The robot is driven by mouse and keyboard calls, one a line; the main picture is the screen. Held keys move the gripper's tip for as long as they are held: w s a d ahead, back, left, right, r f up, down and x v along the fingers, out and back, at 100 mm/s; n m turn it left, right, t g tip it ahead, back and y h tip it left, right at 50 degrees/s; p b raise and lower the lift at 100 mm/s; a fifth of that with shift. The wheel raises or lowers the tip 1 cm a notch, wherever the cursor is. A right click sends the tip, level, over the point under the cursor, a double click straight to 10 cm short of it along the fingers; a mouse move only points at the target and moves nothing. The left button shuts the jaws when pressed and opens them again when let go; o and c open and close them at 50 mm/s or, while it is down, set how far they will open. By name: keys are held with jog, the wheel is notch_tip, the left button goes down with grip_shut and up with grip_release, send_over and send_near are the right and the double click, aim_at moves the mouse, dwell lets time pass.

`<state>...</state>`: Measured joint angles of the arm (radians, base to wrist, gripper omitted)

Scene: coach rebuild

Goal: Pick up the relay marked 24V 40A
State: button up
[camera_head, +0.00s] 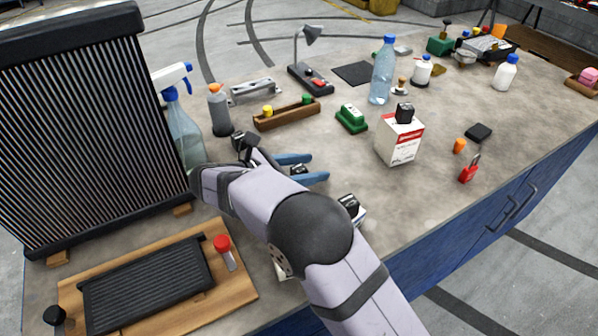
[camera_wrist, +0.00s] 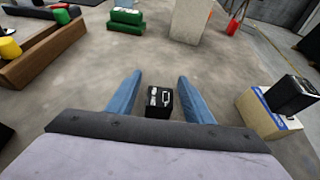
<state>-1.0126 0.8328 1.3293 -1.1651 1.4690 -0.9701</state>
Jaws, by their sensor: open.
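My gripper (camera_head: 319,167) is open above the worktop, with two blue fingers; it also shows in the wrist view (camera_wrist: 160,77). A black relay (camera_wrist: 159,102) with a white label lies between the fingers in the wrist view, with gaps on both sides; the label is too small to read. In the head view the gripper mostly hides it. A second black relay (camera_wrist: 292,94) sits on a white and blue box (camera_wrist: 262,112) to the right; it also shows beside my arm (camera_head: 348,203). Another black relay (camera_head: 404,112) stands on a white and red box (camera_head: 402,143). I cannot read their markings.
A green block (camera_head: 351,118), a wooden tray (camera_head: 287,114) and a water bottle (camera_head: 382,72) stand beyond the gripper. A red padlock (camera_head: 468,170) and an orange cap (camera_head: 460,146) are to the right. A radiator (camera_head: 80,110) and a spray bottle (camera_head: 184,125) stand left.

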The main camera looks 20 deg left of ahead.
jog(key=shift+w+d+f, duration=0.15)
jog(key=shift+w+d, duration=0.05)
jog(key=shift+c, duration=0.6)
jog(key=c, duration=1)
